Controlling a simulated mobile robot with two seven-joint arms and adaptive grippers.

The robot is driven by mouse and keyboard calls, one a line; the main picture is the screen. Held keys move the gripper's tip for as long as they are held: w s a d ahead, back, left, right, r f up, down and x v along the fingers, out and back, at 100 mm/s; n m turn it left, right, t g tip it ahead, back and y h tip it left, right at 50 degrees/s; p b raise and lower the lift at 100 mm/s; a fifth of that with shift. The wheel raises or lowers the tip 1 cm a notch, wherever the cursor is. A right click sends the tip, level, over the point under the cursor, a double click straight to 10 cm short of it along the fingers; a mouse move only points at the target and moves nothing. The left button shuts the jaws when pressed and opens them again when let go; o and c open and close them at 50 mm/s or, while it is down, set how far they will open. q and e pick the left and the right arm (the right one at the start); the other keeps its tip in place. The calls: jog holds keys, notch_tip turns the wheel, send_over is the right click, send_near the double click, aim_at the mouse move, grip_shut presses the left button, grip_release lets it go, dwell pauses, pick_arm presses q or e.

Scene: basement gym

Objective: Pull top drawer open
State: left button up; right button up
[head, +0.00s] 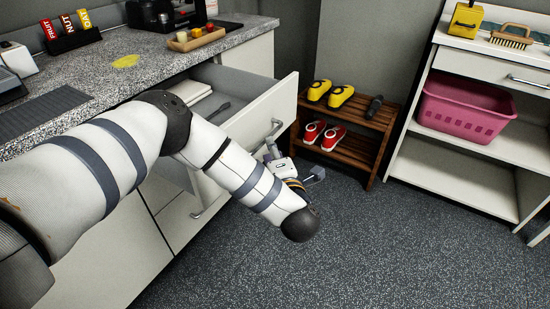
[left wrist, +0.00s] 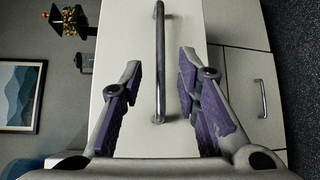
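The top drawer (head: 262,112) stands pulled out from the counter unit, with its inside showing. Inside lie pale folded cloths or papers (head: 188,98) and a dark utensil (head: 218,110). Its bar handle (head: 277,124) is on the white front, partly hidden by my left arm. In the left wrist view the drawer front (left wrist: 130,30) fills the middle, and the metal handle (left wrist: 160,85) runs lengthwise between the fingers. My left gripper (left wrist: 160,62) is open, with a gap on each side of the handle. My right gripper is not in view.
The counter (head: 150,50) holds a snack box (head: 72,38) and a small wooden tray (head: 196,39). A wooden shoe rack (head: 345,115) stands right of the drawer, and a white shelf unit (head: 460,190) with a pink basket (head: 465,108) stands farther right. The floor (head: 380,250) in front is clear.

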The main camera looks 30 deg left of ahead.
pick_arm(q)
jog(key=v, duration=0.5)
